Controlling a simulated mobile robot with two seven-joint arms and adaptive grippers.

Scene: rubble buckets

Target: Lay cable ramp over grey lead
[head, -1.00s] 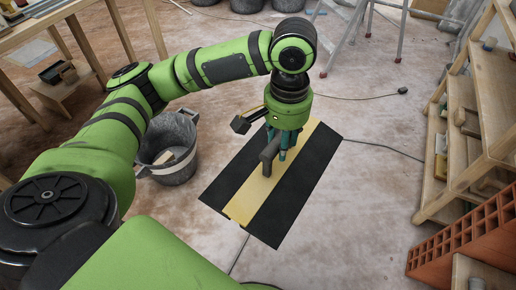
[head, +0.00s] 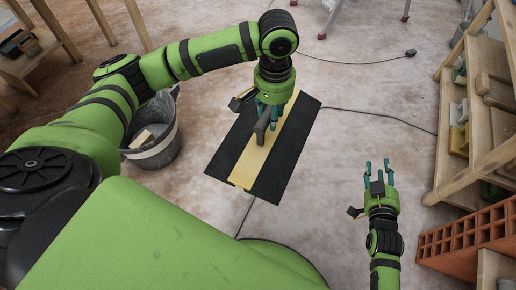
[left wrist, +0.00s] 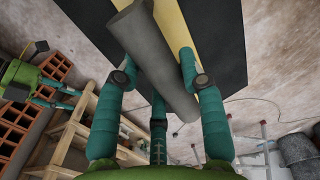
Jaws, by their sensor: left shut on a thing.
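The cable ramp (head: 282,169) is a flat black panel with a yellow middle stripe (head: 255,160) and a dark grey handle. It lies flat at floor level, or very near it; I cannot tell if it fully touches. The grey lead (head: 375,116) comes out at its right side and again at its near end (head: 243,216); the stretch between is hidden under the ramp. My left gripper (head: 268,118) is shut on the ramp's handle (left wrist: 155,65), seen between its teal fingers in the left wrist view. My right gripper (head: 378,168) is open and empty, right of the ramp.
A grey bucket (head: 160,153) with a block inside stands left of the ramp. Wooden shelves (head: 452,140) and red hollow bricks (head: 465,240) line the right side. A plug (head: 410,53) lies at the back.

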